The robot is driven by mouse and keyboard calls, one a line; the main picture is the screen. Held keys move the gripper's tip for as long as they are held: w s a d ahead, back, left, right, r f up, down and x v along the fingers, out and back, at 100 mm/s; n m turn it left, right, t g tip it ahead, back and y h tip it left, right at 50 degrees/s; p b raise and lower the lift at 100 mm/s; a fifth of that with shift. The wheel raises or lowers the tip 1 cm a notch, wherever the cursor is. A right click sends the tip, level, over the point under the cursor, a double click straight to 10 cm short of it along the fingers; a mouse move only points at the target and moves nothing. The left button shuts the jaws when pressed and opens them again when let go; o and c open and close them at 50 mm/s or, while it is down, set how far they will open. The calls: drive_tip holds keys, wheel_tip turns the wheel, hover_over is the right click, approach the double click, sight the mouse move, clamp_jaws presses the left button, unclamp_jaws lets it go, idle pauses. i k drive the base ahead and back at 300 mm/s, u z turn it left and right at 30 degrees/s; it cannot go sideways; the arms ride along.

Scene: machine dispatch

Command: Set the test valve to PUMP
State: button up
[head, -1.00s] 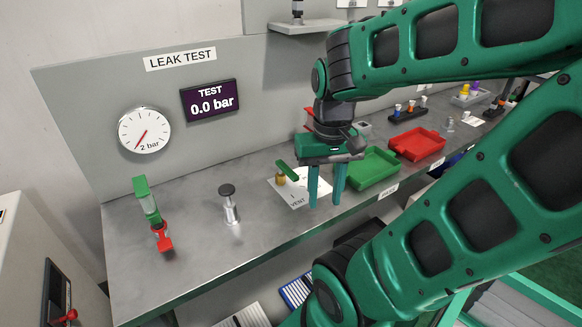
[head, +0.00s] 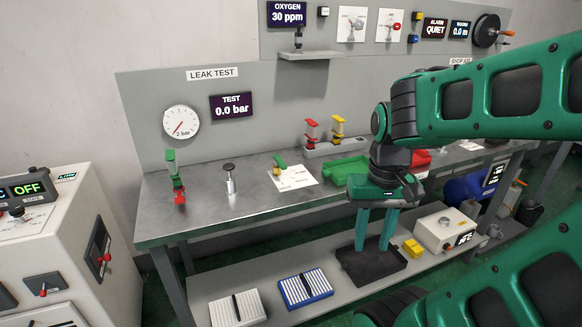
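The test valve (head: 281,163) has a green lever and a brass-coloured body. It stands at the edge of a white label card (head: 296,178) on the grey bench, below the LEAK TEST panel. The card's lettering is too small to read now. My gripper (head: 374,244) hangs to the right of the valve and nearer to me, in front of the bench edge. Its two teal fingers point down, apart, with nothing seen between them. The TEST display (head: 231,106) reads 0.0 bar, and the round gauge (head: 181,122) hangs left of it.
A green-and-red clamp (head: 175,178) and a metal post (head: 230,179) stand left of the valve. A green tray (head: 342,169) lies right of the card. The lower shelf holds a black tray (head: 370,266), a yellow block (head: 413,248) and racks. A white cabinet (head: 60,255) stands left.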

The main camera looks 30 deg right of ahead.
sight(279, 162)
drive_tip(key=u, duration=1.1)
drive_tip(key=i, duration=0.9)
drive_tip(key=z, duration=1)
